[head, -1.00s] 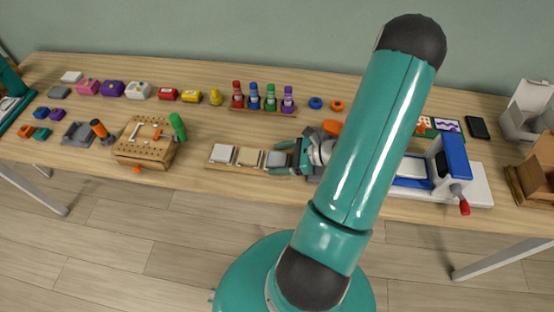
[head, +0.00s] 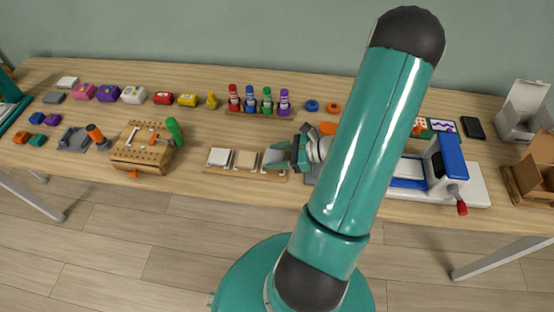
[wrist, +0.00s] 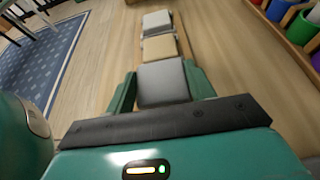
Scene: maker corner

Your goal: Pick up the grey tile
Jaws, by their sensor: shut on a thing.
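The grey tile (wrist: 162,82) is between the two green fingers of my gripper (wrist: 160,90) in the wrist view, with a finger against each side. In the head view the grey tile (head: 271,157) shows at the tip of my gripper (head: 277,157), partly hidden by the fingers. It appears a little above the right end of the wooden rack (head: 258,176). The tan tile (head: 246,159) and white tile (head: 219,157) sit in the rack to its left. My gripper is shut on the grey tile.
A rack of several coloured bottles (head: 259,112) stands behind. A wooden pegboard block (head: 140,156) is to the left, and a blue and white vise (head: 450,165) to the right. A grey block (head: 54,98) lies far left.

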